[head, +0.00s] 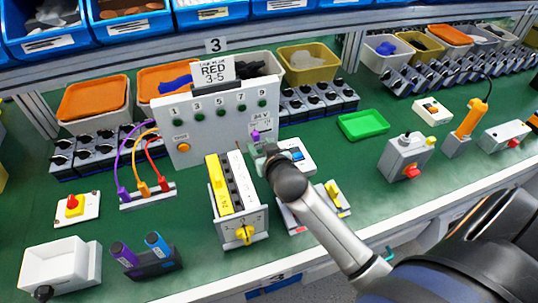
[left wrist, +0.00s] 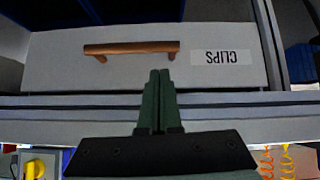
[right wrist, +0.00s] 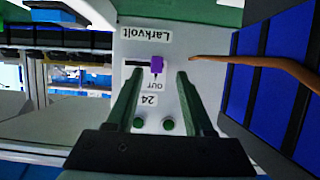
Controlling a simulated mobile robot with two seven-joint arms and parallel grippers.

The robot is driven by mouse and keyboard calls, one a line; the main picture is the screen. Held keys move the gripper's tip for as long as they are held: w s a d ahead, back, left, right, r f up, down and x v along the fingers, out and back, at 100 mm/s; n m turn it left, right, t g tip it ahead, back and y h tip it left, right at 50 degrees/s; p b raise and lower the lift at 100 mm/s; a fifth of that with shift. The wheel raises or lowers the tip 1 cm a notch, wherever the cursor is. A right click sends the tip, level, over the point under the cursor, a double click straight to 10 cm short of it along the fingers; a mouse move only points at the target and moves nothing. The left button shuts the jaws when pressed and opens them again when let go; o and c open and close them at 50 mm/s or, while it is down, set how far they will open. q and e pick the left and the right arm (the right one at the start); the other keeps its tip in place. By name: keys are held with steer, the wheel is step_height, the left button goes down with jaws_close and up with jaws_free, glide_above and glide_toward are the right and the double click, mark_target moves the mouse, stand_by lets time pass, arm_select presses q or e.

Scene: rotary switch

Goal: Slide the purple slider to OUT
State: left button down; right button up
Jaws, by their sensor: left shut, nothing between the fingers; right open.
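My right gripper (head: 260,152) is open in front of the panel. In the right wrist view its fingers (right wrist: 155,78) stand on either side of the slider's line; contact cannot be told. My left gripper (left wrist: 159,73) is shut and empty, facing a drawer marked CLIPS.
A yellow-and-white switch block (head: 237,200) stands left of my right arm. A cable board (head: 148,195) is left of it. A white meter (head: 292,155) sits right of the gripper. A green tray (head: 362,124) lies farther right. The drawer (left wrist: 225,75) has a copper handle.

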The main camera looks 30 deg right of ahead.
arm_select(q)
steer(key=shift+r, duration=0.25)
arm_select(e)
steer(key=v, duration=0.9)
steer(key=shift+s+f, duration=0.1)
